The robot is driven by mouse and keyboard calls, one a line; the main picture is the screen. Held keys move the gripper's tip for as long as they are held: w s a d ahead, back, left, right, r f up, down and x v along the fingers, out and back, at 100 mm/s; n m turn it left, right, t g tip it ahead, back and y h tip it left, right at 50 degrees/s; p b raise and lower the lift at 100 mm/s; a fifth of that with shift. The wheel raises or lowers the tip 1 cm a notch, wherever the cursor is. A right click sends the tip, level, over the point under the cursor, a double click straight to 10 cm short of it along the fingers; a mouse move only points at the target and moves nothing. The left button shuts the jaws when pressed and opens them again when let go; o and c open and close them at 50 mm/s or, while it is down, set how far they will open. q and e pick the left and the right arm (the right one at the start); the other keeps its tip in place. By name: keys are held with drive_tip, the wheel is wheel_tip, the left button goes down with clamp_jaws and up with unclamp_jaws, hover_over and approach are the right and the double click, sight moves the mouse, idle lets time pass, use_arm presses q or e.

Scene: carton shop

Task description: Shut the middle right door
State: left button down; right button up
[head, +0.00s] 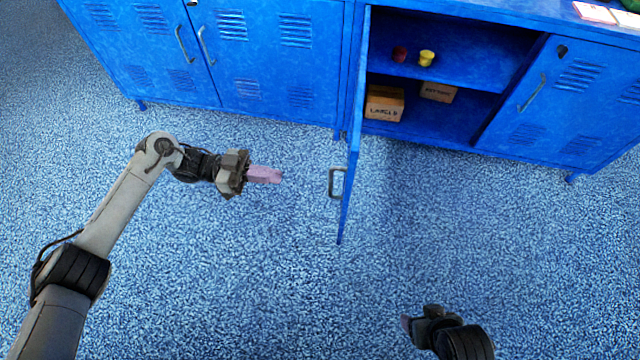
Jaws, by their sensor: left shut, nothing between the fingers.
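The blue open door (355,130) stands swung out from the right-hand blue cabinet, seen nearly edge-on and hinged at the left side of the opening. Its grey handle (337,183) is on the face turned to the left. My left gripper (280,175) is shut and empty, its pinkish fingers pointing right toward the handle, with a gap between them. My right gripper (405,322) is low in the picture, right of the door and apart from it. Its fingers are mostly hidden, so I cannot tell whether they are open.
Inside the cabinet (455,90) are a red item (399,54), a yellow cup (426,58) and two cardboard boxes (385,104) (437,91). The right door (560,105) and the left doors (265,60) are closed. The speckled blue floor (240,270) is clear.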

use_arm(q)
drive_tip(key=b, duration=0.3)
hover_over(332, 181)
drive_tip(key=s, duration=0.4)
drive_tip(key=shift+w+a+r, duration=0.1)
drive_tip(key=shift+r, duration=0.2)
